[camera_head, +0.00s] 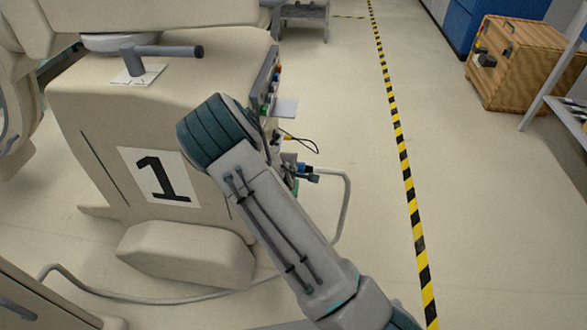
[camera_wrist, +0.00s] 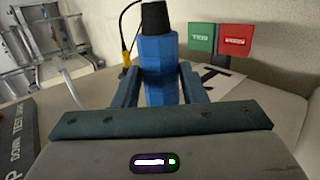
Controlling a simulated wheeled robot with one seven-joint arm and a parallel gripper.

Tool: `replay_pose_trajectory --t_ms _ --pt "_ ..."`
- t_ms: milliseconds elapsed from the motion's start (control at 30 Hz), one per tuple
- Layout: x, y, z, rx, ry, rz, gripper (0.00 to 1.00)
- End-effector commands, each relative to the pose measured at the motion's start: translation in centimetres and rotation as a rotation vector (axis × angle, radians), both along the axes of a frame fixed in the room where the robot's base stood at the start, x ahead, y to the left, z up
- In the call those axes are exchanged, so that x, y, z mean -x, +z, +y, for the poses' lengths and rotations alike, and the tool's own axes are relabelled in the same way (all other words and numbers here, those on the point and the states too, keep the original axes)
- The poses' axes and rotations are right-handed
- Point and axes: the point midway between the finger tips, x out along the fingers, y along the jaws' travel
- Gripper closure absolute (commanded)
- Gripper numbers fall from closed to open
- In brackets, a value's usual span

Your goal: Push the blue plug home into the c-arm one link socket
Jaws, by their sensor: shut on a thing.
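In the wrist view the blue plug (camera_wrist: 158,60) stands between the two fingers of my gripper (camera_wrist: 159,80), with its black end at the top of the picture. The fingers are closed on its sides. In the head view a small blue part (camera_head: 305,169) shows beside my arm, right of the c-arm one body (camera_head: 90,120), which bears a white sheet with a black 1 (camera_head: 160,177). Its side panel (camera_head: 268,82) carries small coloured parts and is seen edge-on. I cannot make out the link socket, or whether the plug touches it.
A yellow connector on a black cable (camera_wrist: 126,58) is left of the plug in the wrist view. Green (camera_wrist: 202,38) and red (camera_wrist: 235,40) labelled blocks are to its right. A grey rail (camera_head: 346,205) stands near my gripper. Floor right of it is clear up to a wooden crate (camera_head: 510,65).

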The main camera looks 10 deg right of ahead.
Motion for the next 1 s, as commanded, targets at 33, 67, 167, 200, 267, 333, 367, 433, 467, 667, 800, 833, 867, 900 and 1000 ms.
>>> replay_pose_trajectory --t_ms 33,67,167,200,267,333,367,433,467,667,800,833,867,900,1000 --pt "-0.1 0.1 0.1 0.0 0.0 -0.001 1.0" --pt "-0.1 0.1 0.2 0.0 0.0 -0.001 1.0" --pt "-0.2 0.1 0.5 0.001 0.001 -0.002 1.0" --pt "-0.2 0.1 0.6 0.001 0.001 -0.002 1.0" --pt "-0.3 0.1 0.8 0.001 0.002 -0.003 1.0" --pt "-0.3 0.1 0.9 0.0 0.002 -0.003 0.59" --pt "-0.3 0.1 0.9 -0.001 0.002 -0.003 0.51" --pt "-0.4 0.1 1.0 -0.001 0.004 -0.003 0.37" --pt "-0.4 0.1 1.0 -0.001 0.004 -0.003 0.37" --pt "-0.3 0.1 1.1 -0.001 0.007 -0.002 0.37" --pt "0.1 0.6 1.4 -0.001 0.008 -0.002 0.37" --pt "0.3 0.9 1.5 -0.001 0.008 -0.002 0.37" --pt "0.6 1.2 1.7 0.0 0.009 -0.003 0.37" --pt "1.0 1.7 1.9 -0.002 0.01 -0.003 0.37" --pt "2.5 3.1 2.4 -0.002 0.007 -0.002 0.37"
